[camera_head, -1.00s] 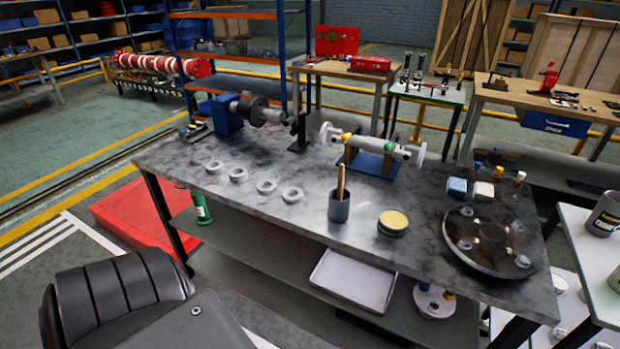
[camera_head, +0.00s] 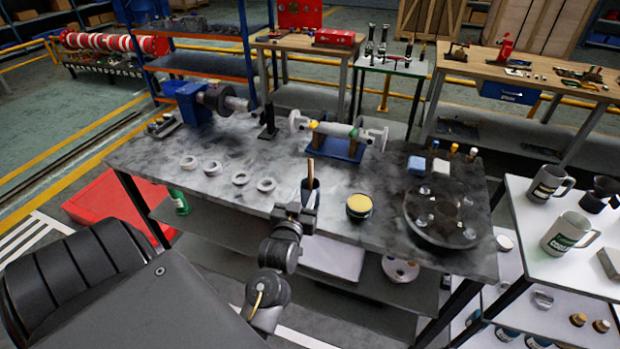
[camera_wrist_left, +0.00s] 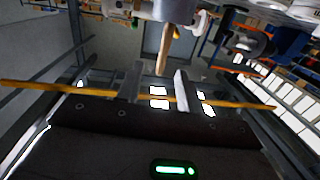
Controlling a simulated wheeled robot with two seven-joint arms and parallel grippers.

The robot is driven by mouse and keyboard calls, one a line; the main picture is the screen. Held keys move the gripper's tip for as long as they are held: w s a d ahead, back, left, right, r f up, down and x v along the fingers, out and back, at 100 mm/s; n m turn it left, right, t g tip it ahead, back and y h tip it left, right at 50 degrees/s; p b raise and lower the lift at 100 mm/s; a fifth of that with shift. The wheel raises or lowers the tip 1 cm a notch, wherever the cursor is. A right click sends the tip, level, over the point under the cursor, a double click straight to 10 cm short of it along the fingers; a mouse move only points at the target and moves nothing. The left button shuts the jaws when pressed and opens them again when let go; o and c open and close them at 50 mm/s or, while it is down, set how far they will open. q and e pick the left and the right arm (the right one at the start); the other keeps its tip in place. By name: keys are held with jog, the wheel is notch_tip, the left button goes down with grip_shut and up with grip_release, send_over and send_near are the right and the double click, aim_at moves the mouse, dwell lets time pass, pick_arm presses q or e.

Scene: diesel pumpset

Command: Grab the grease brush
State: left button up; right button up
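The grease brush stands in a dark grey cup (camera_head: 308,186) on the metal workbench (camera_head: 225,205), with its wooden handle (camera_head: 310,170) upright above the rim. Its bristle end is hidden inside the cup. My left gripper (camera_head: 297,211) is at the near side of the cup in the head view and covers part of it. In the left wrist view, the handle (camera_wrist_left: 164,50) comes between the two open fingers of my left gripper (camera_wrist_left: 157,82), with a gap to each side. My right gripper is not in view.
A yellow-topped round tin (camera_head: 359,205) stands right of the cup. White rings (camera_head: 240,178) lie to its left. A shaft on a blue stand (camera_head: 343,148) is behind it. A dark round plate (camera_head: 440,216) and small bottles are further right.

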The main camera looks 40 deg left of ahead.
aim_at(310, 170)
pick_arm(q)
jog(key=x, duration=0.2)
jog(key=p+x, duration=0.1)
jog(key=x, duration=0.3)
jog(key=shift+a+r, duration=0.25)
jog(key=shift+r, duration=0.15)
jog(key=shift+w+a+r+p, duration=0.1)
jog(key=shift+w+r+p, duration=0.1)
jog(key=shift+p, duration=0.2)
jog(key=p+x, duration=0.2)
jog(key=x, duration=0.2)
jog(key=shift+w+a, duration=0.2)
jog(key=shift+a, duration=0.1)
jog(key=shift+s, duration=0.1)
jog(key=shift+c, duration=0.7)
grip_shut()
